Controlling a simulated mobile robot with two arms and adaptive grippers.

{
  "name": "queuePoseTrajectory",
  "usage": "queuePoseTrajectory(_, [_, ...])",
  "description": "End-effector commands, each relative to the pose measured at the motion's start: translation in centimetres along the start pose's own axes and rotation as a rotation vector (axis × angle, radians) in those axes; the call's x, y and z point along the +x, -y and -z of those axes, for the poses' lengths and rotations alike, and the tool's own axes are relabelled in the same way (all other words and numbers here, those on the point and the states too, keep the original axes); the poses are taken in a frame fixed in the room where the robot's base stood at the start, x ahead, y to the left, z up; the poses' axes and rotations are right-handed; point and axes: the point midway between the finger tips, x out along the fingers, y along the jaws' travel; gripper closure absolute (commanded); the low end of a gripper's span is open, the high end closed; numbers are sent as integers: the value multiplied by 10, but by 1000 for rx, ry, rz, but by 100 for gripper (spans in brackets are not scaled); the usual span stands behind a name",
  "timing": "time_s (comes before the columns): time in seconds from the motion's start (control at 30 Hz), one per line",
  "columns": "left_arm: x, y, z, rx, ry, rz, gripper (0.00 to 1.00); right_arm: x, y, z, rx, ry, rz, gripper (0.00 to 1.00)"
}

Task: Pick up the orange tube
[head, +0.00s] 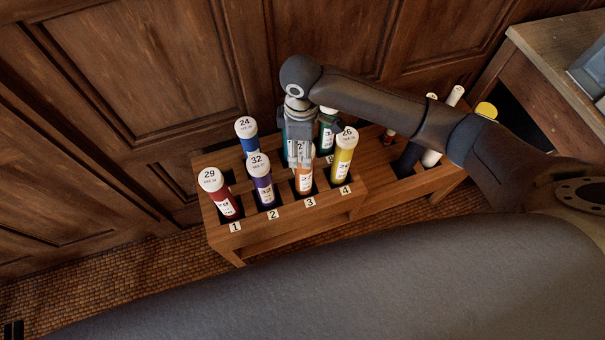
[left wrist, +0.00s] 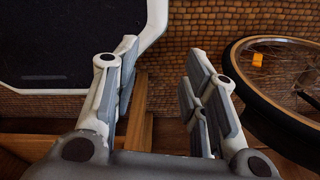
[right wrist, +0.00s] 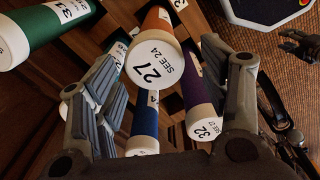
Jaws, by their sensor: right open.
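The orange tube (head: 305,182) stands in slot 3 of the wooden rack (head: 283,219), its upper part partly hidden by my right gripper (head: 303,158) in the head view. In the right wrist view the orange tube (right wrist: 158,20) has a white cap marked 27, which sits between the spread fingers of my right gripper (right wrist: 170,95). The gripper is open, above the tube, and holds nothing; I cannot tell whether a finger touches the cap. My left gripper (left wrist: 160,85) is open and empty in the left wrist view, away from the tubes.
A purple tube (head: 263,188) and a yellow tube (head: 342,160) flank it closely. A red tube (head: 224,203) is in slot 1; blue (head: 249,146) and green (head: 327,134) tubes stand behind. A wooden desk (head: 540,75) is at right. A bicycle wheel (left wrist: 270,90) shows in the left wrist view.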

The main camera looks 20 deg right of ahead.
Motion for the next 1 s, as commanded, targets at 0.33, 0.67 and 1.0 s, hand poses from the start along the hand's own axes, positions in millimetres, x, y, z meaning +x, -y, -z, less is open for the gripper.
queuePoseTrajectory(0.33, [-2,-2,-18,0,27,-3,60,35,-1,-2,2,0,0,31])
queuePoseTrajectory(0.67, [-5,0,-4,1,7,0,60,76,-3,-5,2,-2,-3,31])
queuePoseTrajectory(1.0, [-5,1,-4,1,7,1,60,77,-3,-5,1,-2,-3,44])
